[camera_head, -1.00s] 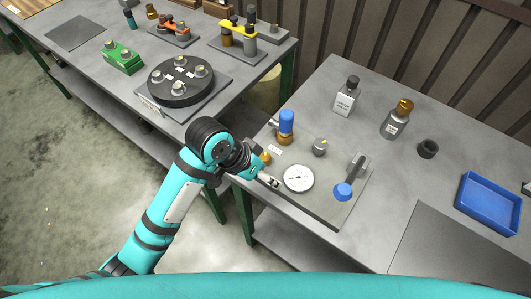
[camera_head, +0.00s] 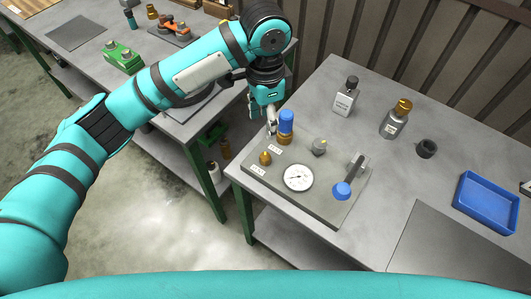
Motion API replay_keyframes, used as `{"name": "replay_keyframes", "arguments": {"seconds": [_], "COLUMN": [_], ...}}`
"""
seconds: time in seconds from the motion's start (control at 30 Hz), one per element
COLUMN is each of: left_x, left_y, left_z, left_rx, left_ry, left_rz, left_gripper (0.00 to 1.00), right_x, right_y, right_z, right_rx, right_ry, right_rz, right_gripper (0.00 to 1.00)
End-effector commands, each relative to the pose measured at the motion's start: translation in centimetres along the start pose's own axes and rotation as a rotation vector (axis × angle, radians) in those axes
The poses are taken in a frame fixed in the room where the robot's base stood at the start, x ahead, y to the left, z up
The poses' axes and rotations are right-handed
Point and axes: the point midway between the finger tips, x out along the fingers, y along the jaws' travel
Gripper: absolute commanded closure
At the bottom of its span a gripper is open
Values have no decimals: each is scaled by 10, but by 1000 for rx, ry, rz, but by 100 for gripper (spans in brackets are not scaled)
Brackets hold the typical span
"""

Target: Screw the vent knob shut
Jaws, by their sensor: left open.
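The grey panel (camera_head: 322,206) lies on the right bench and carries several fittings. A small brass knob (camera_head: 265,158) sits at its left edge with white labels beside it, too small to read. A blue-capped brass fitting (camera_head: 286,122) stands upright behind it. A grey knob (camera_head: 319,147) sits to the right. I cannot tell by label which one is the vent knob. My left gripper (camera_head: 272,126) is open, pointing down just left of the blue-capped fitting; whether it touches the fitting is unclear. My right gripper is not in view.
The panel also holds a round gauge (camera_head: 298,177) and a blue-ended lever (camera_head: 343,190). Two bottles (camera_head: 345,100) (camera_head: 396,122), a black ring (camera_head: 427,149) and a blue tray (camera_head: 486,203) stand on the right bench. My left arm covers much of the left bench.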

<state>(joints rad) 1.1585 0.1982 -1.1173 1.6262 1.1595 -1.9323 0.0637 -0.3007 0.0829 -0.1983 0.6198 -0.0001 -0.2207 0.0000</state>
Motion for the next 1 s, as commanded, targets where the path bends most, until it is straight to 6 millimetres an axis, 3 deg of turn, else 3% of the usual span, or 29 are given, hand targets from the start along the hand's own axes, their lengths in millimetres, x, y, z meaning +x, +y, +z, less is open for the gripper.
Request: {"name": "replay_keyframes", "arguments": {"seconds": [0.4,0.6,0.8,1.0], "left_x": [92,126,144,147], "left_y": [1,1,0,0], "left_z": [1,0,0,0], "left_rx": [-1,-1,0,0], "left_ry": [-3,0,2,2], "left_rz": [2,1,0,-1], "left_gripper": [48,48,48,48], "right_x": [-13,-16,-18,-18], "right_y": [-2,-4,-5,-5], "right_z": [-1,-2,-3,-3], "right_rx": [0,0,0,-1], "right_ry": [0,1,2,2], "right_rz": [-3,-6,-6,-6], "right_gripper": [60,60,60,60]}}
